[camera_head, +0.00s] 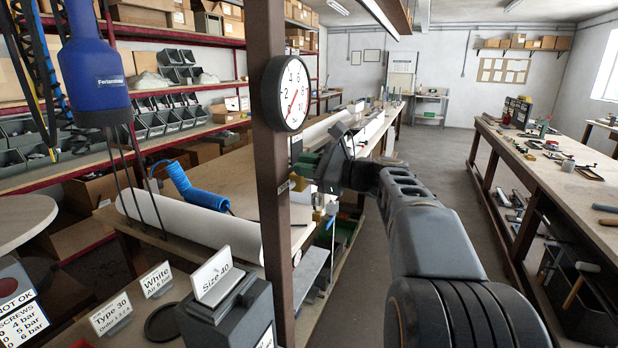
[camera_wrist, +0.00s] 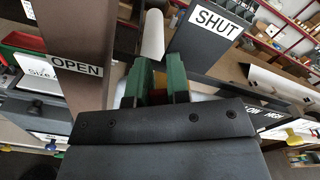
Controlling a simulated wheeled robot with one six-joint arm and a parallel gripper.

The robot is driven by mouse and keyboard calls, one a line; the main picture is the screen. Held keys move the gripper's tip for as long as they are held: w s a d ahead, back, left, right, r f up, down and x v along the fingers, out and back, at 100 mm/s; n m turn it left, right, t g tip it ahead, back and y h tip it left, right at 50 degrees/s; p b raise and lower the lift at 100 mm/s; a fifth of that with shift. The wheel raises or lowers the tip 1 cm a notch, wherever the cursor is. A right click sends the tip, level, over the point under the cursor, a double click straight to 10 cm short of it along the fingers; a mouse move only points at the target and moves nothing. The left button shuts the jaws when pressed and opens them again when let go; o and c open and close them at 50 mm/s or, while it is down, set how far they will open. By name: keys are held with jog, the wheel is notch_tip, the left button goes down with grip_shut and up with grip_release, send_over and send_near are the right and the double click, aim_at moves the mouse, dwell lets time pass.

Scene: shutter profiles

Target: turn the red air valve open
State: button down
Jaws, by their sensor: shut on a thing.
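My gripper (camera_wrist: 160,78) shows its two green fingers in the wrist view, closed on the red air valve (camera_wrist: 158,90). Only a small reddish strip of the valve shows between the fingers; the rest is hidden. An OPEN label (camera_wrist: 77,67) is to the left of the fingers on a brown post. A SHUT label (camera_wrist: 216,20) is on a dark plate to the upper right. In the head view my gripper (camera_head: 309,166) is just right of the brown post, below the gauge, and the valve is not clearly visible.
The brown post (camera_head: 270,200) stands upright beside my gripper and carries a round white gauge (camera_head: 288,93) with a red needle. A blue coiled hose (camera_head: 195,188) lies on the bench behind. A long workbench (camera_head: 560,180) with tools runs along the right. The aisle floor between is clear.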

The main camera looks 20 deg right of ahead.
aim_at(301, 178)
jog(key=shift+s+a+f+n+b, duration=0.25)
jog(key=shift+f+n+b, duration=0.15)
jog(key=shift+n+b, duration=0.65)
jog(key=shift+s+a+f+n+b, duration=0.35)
jog(key=shift+n+b, duration=0.45)
jog(key=shift+b, duration=0.45)
jog(key=shift+s+a+f+n+b, duration=0.2)
jog(key=shift+f+n+b, duration=0.25)
jog(key=shift+n+b, duration=0.6)
jog(key=c, duration=1.1)
grip_release()
